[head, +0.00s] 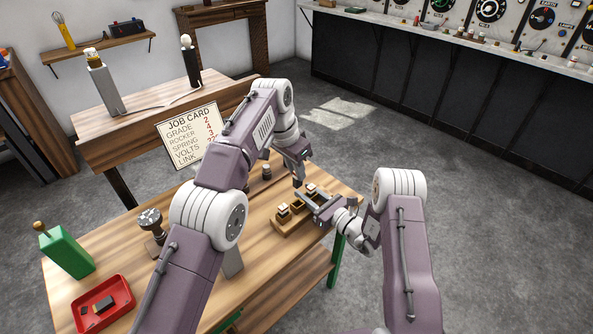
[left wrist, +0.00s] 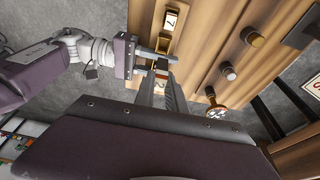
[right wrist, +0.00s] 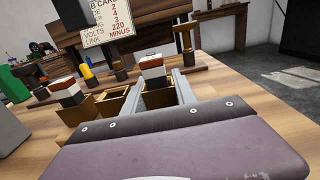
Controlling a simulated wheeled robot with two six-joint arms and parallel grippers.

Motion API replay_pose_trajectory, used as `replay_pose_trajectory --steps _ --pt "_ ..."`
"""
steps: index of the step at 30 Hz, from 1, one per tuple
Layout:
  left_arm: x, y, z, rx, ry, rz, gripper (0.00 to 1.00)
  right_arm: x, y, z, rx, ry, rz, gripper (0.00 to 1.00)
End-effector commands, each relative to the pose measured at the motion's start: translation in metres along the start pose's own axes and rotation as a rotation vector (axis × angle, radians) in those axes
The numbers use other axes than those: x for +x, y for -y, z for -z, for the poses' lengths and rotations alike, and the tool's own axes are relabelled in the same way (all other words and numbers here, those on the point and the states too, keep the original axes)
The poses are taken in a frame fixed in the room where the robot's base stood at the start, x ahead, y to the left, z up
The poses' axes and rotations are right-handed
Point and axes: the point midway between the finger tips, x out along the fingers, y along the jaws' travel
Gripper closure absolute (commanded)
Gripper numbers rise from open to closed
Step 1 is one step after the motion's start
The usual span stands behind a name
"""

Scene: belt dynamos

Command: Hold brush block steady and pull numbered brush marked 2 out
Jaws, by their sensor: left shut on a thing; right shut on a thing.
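The brush block (head: 287,228) stands on the wooden table, with brass boxes in a row. Brushes with pale caps stand in its two outer boxes (right wrist: 65,92) (right wrist: 152,70); the middle box (right wrist: 103,104) looks empty. My left gripper (head: 298,178) is shut on a dark brush (left wrist: 161,74), held above the block; its number is not readable. A dark piece at the top of the right wrist view (right wrist: 73,12) appears to be this brush. My right gripper (head: 308,200) is shut on an outer brass box (right wrist: 155,98), its fingers on both sides.
A red tray (head: 122,314) with small parts and a green container (head: 67,252) stand at the table's left. A job card (head: 190,137) stands at the back. Terminal posts (left wrist: 228,70) rise beside the block. The table front is partly hidden by my left arm.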

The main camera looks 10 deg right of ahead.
Motion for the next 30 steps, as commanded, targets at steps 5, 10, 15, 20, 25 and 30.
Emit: replay_pose_trajectory --steps 5,10,15,20,25,30 --pt "0.0 0.0 0.0 0.0 -0.001 0.0 1.0 0.0 0.0 0.0 0.0 -0.001 0.0 0.5" --pt "0.0 0.0 0.0 0.0 -0.001 0.0 1.0 0.0 0.0 0.0 0.0 -0.001 0.0 0.41" --pt "0.0 0.0 0.0 0.0 -0.001 0.0 1.0 -0.002 0.0 0.0 0.001 -0.001 0.0 0.41" --pt "0.0 0.0 0.0 0.0 -0.001 0.0 1.0 -0.029 0.002 0.0 0.004 -0.002 0.005 0.41" --pt "0.0 0.0 0.0 0.0 -0.001 0.0 1.0 -0.075 0.002 0.0 0.004 -0.001 0.008 0.41" --pt "0.0 0.0 0.0 0.0 -0.001 0.0 1.0 -0.108 0.002 0.001 0.001 -0.001 0.005 0.41"
